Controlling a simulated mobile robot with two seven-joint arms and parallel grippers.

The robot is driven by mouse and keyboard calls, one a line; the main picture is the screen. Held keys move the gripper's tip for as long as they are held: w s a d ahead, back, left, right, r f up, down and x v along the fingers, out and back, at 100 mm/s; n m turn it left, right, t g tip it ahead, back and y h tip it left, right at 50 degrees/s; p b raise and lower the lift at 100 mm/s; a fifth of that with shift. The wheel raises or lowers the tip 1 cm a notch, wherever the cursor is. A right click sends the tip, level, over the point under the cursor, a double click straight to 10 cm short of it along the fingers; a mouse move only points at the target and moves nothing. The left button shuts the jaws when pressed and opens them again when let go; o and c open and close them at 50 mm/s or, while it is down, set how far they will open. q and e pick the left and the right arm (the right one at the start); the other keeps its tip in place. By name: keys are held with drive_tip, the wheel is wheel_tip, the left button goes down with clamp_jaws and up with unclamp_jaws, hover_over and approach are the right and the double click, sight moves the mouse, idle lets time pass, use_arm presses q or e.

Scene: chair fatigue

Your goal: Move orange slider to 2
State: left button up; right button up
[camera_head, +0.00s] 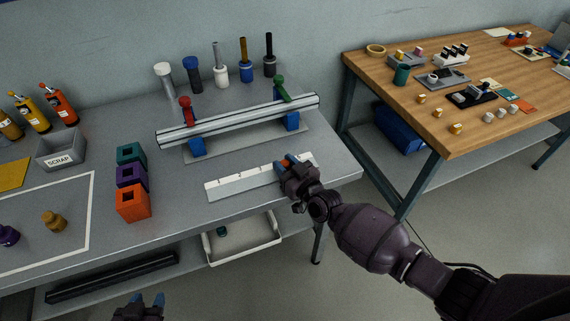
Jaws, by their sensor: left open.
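The orange slider (285,162) is a small orange patch on the right part of a pale ruler-like scale (225,187) at the front of the grey bench. The scale carries small dark marks that are too small to read surely. My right gripper (286,160) is over the scale with its blue fingertips at the slider. The gripper hides most of the slider and part of the scale, so its grip cannot be made out. My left gripper (147,299) is open at the bottom edge, in front of the bench and away from the scale.
Behind the scale, a metal rail (235,121) stands on blue supports with red and green clamps. Orange (132,204), purple and teal blocks stand left of the scale. A grey scrap bin (62,153) is farther left. A wooden table (475,85) is at right.

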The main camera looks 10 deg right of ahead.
sight(244, 186)
clamp_jaws()
drive_tip(key=s+a, duration=0.1)
drive_tip(key=a, duration=0.2)
drive_tip(key=s+a+p, duration=0.1)
drive_tip(key=a, duration=0.3)
drive_tip(key=s+a, duration=0.1)
drive_tip(key=a, duration=0.3)
drive_tip(key=shift+s+a+f+p, duration=0.1)
drive_tip(key=shift+a+f+p, duration=0.05)
drive_tip(key=shift+a+p, duration=0.15)
drive_tip(key=shift+o, duration=2.4)
unclamp_jaws()
drive_tip(key=shift+o, duration=0.7)
drive_tip(key=shift+s+d, duration=0.1)
drive_tip(key=p+v, duration=0.1)
drive_tip(key=v, duration=0.9)
drive_tip(key=shift+s+d, duration=0.15)
drive_tip(key=shift+s, duration=0.05)
